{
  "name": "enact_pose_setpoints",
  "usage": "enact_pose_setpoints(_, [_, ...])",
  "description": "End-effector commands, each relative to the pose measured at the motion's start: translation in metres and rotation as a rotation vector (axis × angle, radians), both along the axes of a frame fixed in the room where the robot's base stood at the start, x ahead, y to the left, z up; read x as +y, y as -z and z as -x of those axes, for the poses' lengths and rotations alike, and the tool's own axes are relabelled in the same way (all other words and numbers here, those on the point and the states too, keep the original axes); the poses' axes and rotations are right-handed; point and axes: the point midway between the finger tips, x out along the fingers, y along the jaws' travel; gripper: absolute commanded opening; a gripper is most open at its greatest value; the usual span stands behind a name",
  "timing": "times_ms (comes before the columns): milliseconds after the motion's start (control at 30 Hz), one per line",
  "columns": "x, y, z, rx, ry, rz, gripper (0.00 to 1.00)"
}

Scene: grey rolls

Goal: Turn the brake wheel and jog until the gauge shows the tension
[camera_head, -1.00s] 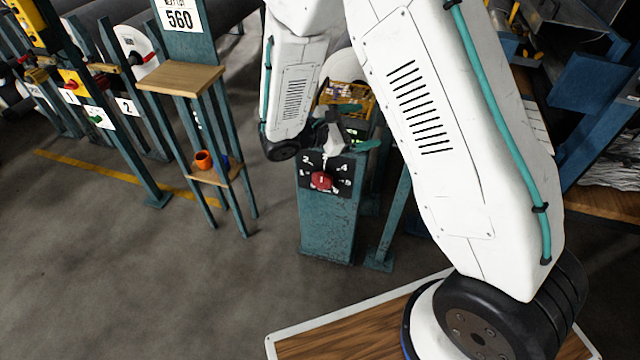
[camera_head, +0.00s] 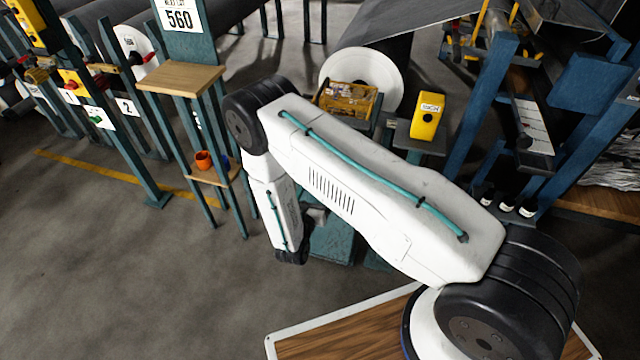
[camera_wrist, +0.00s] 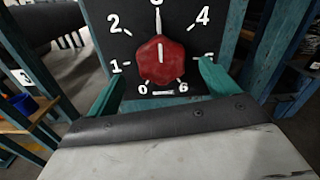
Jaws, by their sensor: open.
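The red brake wheel (camera_wrist: 160,66) is in the wrist view, on a black dial plate (camera_wrist: 120,47) numbered 0 to 6. Its white pointer line points up, towards the 3. My gripper (camera_wrist: 160,90) is open, with one teal finger low to each side of the wheel. I cannot tell whether the fingers touch it. In the head view my arm hides the wheel and the gripper's fingers. A yellow box (camera_head: 428,115) with a black button and a small label, perhaps the jog control, stands right of the post. I cannot make out a gauge reading.
The teal post (camera_head: 333,245) shows partly below my arm. A wooden-topped stand (camera_head: 180,78) with an orange cup (camera_head: 203,160) and a sign reading 560 (camera_head: 179,15) is to the left. A white disc (camera_head: 385,75) is behind. The floor at front left is clear.

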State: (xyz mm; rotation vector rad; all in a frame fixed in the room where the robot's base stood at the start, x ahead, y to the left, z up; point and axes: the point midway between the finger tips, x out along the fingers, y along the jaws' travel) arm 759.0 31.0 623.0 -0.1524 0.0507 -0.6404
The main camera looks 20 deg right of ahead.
Motion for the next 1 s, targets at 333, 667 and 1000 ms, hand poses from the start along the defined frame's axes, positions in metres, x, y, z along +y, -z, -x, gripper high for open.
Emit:
enact_pose_setpoints(333, [-0.027, 0.000, -0.034, -0.001, 0.003, -0.002, 0.86])
enact_pose_setpoints(667, [-0.028, 0.000, -0.036, -0.001, 0.003, -0.001, 0.78])
enact_pose_setpoints(1000, [-0.027, -0.001, -0.036, -0.004, 0.001, -0.006, 0.42])
